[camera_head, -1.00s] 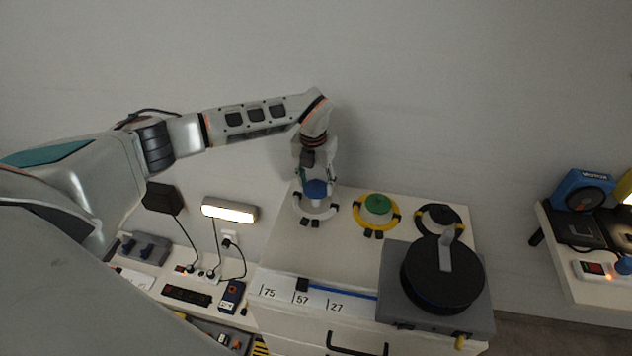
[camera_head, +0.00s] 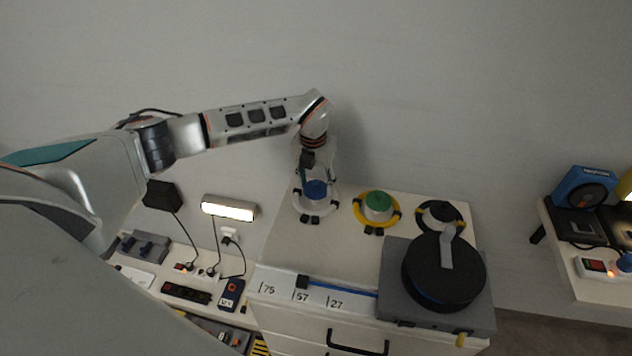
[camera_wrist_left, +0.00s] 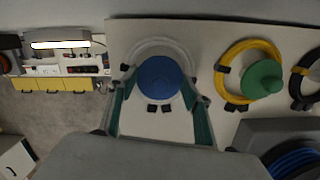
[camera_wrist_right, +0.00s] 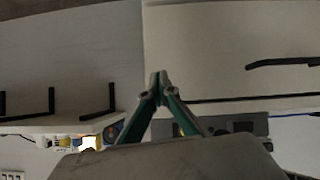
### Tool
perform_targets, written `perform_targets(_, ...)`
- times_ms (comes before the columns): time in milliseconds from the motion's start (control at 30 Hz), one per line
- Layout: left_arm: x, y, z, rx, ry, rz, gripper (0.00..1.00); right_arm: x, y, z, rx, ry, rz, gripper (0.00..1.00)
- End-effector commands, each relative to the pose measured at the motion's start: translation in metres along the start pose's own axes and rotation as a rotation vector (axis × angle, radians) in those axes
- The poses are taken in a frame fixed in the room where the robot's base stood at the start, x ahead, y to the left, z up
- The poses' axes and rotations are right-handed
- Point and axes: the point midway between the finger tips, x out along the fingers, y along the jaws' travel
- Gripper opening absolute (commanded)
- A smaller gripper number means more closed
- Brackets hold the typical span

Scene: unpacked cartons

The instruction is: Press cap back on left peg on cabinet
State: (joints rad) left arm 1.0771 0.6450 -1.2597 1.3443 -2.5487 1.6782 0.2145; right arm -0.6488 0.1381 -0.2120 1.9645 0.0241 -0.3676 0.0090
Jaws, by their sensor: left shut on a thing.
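The blue cap (camera_head: 315,190) is at the left peg, in the middle of a white cable coil (camera_head: 302,208) on the cabinet top (camera_head: 300,250). It also shows as a round blue disc (camera_wrist_left: 160,78) in the left wrist view. My left gripper (camera_head: 315,184) reaches down from above, its two fingers closed on opposite sides of the cap. The peg under the cap is hidden, so I cannot tell whether the cap is fully seated. My right gripper (camera_wrist_right: 158,78) shows only in the right wrist view, its fingertips together with nothing visible between them.
To the right are a green cap (camera_head: 378,201) inside a yellow coil (camera_head: 394,218) and a black coil (camera_head: 458,214). A grey unit (camera_head: 394,290) with a black reel (camera_head: 425,278) stands at the front right. A wall lamp (camera_head: 229,208) and cables are at the left.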

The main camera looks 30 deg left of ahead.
Motion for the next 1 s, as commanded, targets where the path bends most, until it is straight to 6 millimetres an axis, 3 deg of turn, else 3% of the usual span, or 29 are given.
perform_targets(367,0.0033,-0.0001,-0.0004,0.0,0.0,0.0,0.37,0.001,-0.0005,0.004,-0.001,-0.005,-0.001,0.0)
perform_targets(400,0.0033,-0.0001,-0.0004,0.0,0.0,0.0,0.57,0.001,-0.0005,0.0042,-0.001,-0.005,-0.001,0.0)
perform_targets(467,0.0033,-0.0001,-0.0004,0.0,0.0,0.0,0.69,0.001,-0.0006,0.0044,-0.001,-0.005,-0.001,0.0)
perform_targets(700,0.0032,-0.0001,-0.0004,0.0,0.0,0.0,0.69,0.001,-0.0006,0.0043,-0.001,-0.005,-0.002,0.0)
perform_targets(867,0.0032,-0.0001,-0.0004,0.0,0.0,0.0,1.0,0.001,-0.0006,0.0042,-0.002,-0.005,-0.002,0.0)
perform_targets(1000,0.0032,-0.0001,-0.0004,0.0,0.0,0.0,1.0,0.0009,-0.0006,0.004,-0.002,-0.005,-0.002,0.0)
